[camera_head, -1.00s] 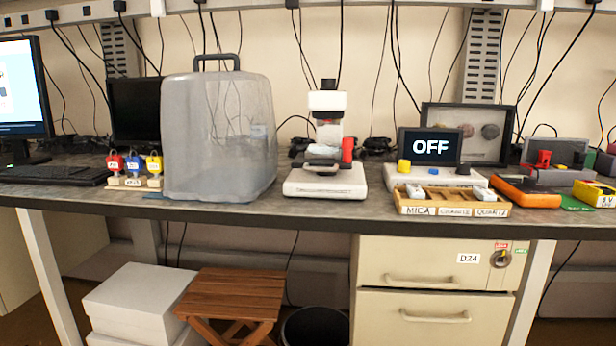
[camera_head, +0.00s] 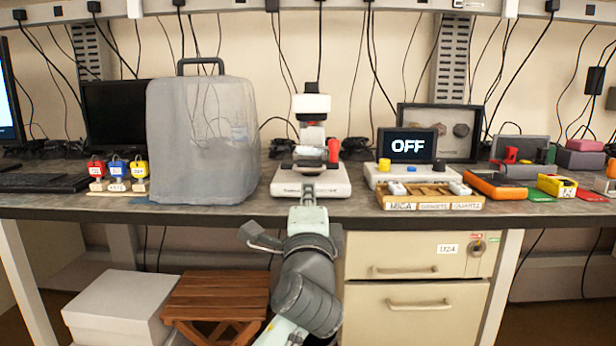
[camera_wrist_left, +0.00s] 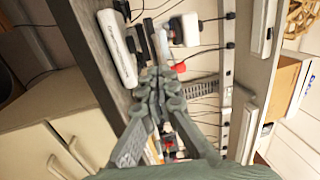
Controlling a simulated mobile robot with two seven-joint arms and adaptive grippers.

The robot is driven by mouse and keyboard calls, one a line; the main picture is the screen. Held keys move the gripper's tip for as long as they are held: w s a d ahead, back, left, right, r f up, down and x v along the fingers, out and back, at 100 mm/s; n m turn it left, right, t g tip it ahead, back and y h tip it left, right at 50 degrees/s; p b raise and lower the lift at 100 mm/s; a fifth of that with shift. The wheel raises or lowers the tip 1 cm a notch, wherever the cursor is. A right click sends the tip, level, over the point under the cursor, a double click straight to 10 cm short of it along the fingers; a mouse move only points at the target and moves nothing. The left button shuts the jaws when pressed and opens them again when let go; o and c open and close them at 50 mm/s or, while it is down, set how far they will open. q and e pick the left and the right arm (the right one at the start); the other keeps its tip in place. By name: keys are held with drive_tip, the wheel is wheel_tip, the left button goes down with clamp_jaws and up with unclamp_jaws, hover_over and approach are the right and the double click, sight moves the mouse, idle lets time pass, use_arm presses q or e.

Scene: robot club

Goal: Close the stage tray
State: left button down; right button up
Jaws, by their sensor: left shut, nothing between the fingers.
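A white microscope (camera_head: 312,105) stands on the bench, with a white base (camera_head: 330,184) and a red part on its right side. Its dark stage tray (camera_head: 311,164) sits above the base, low at the front. How far the tray sticks out is hard to tell. My left gripper (camera_head: 308,190) is shut and empty in front of the base, pointing at the microscope, and its tip overlaps the base in the picture. In the left wrist view the shut fingers (camera_wrist_left: 160,76) point toward the microscope, whose white base (camera_wrist_left: 117,48) is at the upper left. Contact cannot be told. My right gripper is out of view.
A display reading OFF (camera_head: 407,146) and a labelled wooden sample tray (camera_head: 428,203) stand to the right. Below the bench are a drawer cabinet (camera_head: 400,290), a wooden stool (camera_head: 218,292) and a white box (camera_head: 118,305).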

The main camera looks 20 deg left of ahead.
sight(308, 171)
use_arm(q)
drive_tip(key=x, duration=0.4)
drive_tip(key=shift+w+a+r, duration=0.1)
drive_tip(key=shift+w, duration=0.25)
drive_tip(key=shift+w+a+p, duration=0.2)
drive_tip(key=shift+w+p, duration=0.1)
drive_tip(key=shift+w, duration=0.35)
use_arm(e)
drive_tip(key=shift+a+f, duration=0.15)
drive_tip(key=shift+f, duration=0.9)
